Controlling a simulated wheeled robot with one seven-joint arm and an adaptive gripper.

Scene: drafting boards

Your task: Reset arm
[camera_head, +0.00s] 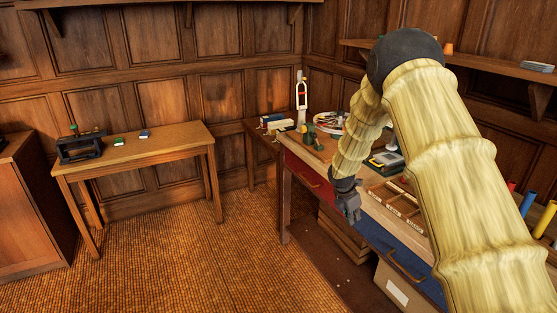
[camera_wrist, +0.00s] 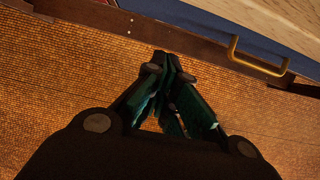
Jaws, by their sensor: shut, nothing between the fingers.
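My gripper (camera_head: 350,207) hangs at the end of my bent arm, in front of the workbench's front edge in the head view. In the wrist view my gripper (camera_wrist: 174,65) points down over the orange-brown floor, with its fingertips together and nothing between them. The workbench (camera_head: 306,153) has a red drawer (camera_head: 302,178) and a blue drawer (camera_head: 399,262). The blue drawer's brass handle (camera_wrist: 258,58) shows at the upper right of the wrist view, apart from the fingers. My arm hides part of the bench top.
The bench holds a green tool (camera_head: 310,134), a meter-like device (camera_head: 386,160) and a divided wooden tray (camera_head: 397,199). A cardboard box (camera_head: 397,293) stands below. A small side table (camera_head: 140,146) stands at left. The floor (camera_head: 190,255) between is clear.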

